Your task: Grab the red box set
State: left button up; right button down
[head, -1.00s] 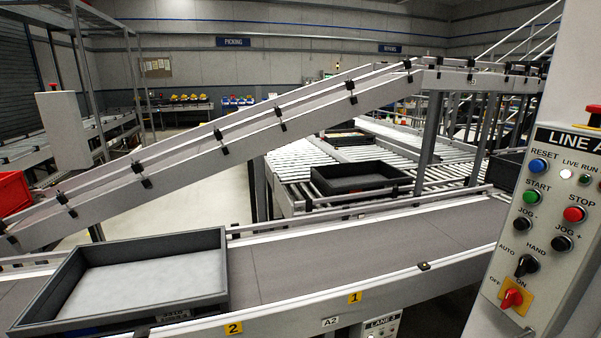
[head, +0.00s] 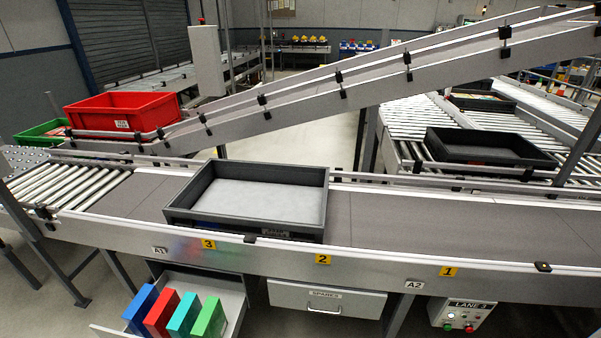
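A red box (head: 161,312) stands upright in an open drawer (head: 233,292) below the conveyor, at the lower left of the head view. It is in a row between a blue box (head: 140,308) on its left and a teal box (head: 184,314) on its right. A green box (head: 209,317) stands at the right end of the row. The lower parts of the boxes are partly hidden by the drawer and the picture edge. Neither of my grippers is in view.
A grey tray (head: 176,213) sits on the conveyor (head: 385,222) above the drawer. A red bin (head: 118,99) and a green bin (head: 28,137) are at the back left. A shut drawer (head: 360,303) marked SPARES and a Lane 3 control box (head: 466,305) are to the right.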

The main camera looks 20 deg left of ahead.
aim_at(160, 313)
jog(key=k+u, duration=0.15)
jog(key=u, duration=1.9)
